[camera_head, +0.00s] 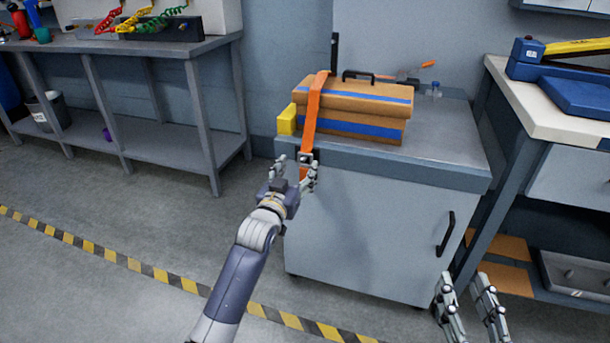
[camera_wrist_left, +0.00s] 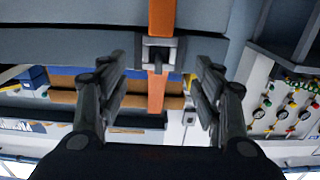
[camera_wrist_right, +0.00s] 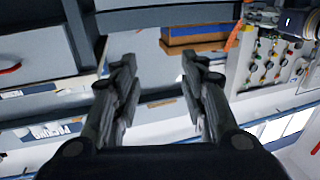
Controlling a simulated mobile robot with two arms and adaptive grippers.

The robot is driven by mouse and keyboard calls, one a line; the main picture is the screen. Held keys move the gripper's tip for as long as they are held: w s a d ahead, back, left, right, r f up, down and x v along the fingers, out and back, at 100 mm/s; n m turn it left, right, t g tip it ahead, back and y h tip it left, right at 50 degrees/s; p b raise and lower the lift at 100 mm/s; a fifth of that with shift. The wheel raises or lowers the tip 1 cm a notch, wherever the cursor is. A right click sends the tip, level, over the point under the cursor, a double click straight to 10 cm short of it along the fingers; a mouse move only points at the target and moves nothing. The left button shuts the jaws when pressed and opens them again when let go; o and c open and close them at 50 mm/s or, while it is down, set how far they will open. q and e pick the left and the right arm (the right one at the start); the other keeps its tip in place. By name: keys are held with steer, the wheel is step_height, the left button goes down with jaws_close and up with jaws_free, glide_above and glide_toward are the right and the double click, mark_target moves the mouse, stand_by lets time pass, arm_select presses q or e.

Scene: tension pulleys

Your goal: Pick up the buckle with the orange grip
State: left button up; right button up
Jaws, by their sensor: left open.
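The buckle (camera_head: 305,157) is a dark and silver metal piece on an orange strap (camera_head: 314,110). The strap runs over a brown box with a blue stripe and hangs down at the cabinet top's front edge. The buckle (camera_wrist_left: 160,53) also shows in the left wrist view, between and slightly beyond the fingertips. My left gripper (camera_head: 296,170) is open at the buckle, with one finger on either side; I see no clear contact. The left wrist view shows the same open fingers (camera_wrist_left: 160,68). My right gripper (camera_head: 465,288) is open and empty at the lower right, away from the buckle.
The brown box (camera_head: 360,100) stands on the grey cabinet (camera_head: 440,150), with a yellow block (camera_head: 287,119) beside it. A screwdriver with an orange handle (camera_head: 428,64) is behind. A workbench (camera_head: 545,115) stands at right.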

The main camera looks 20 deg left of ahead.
mark_target(305, 169)
arm_select(q)
steer(key=w+b, duration=0.1)
steer(key=w, duration=0.3)
steer(key=shift+d, duration=0.1)
arm_select(e)
step_height(305, 169, up, 7)
steer(key=s+t+y, duration=0.1)
steer(key=t+y, duration=0.1)
steer(key=t, duration=0.2)
steer(key=shift+s+a+r, duration=0.15)
steer(key=shift+a, duration=0.2)
arm_select(q)
steer(key=c, duration=1.2)
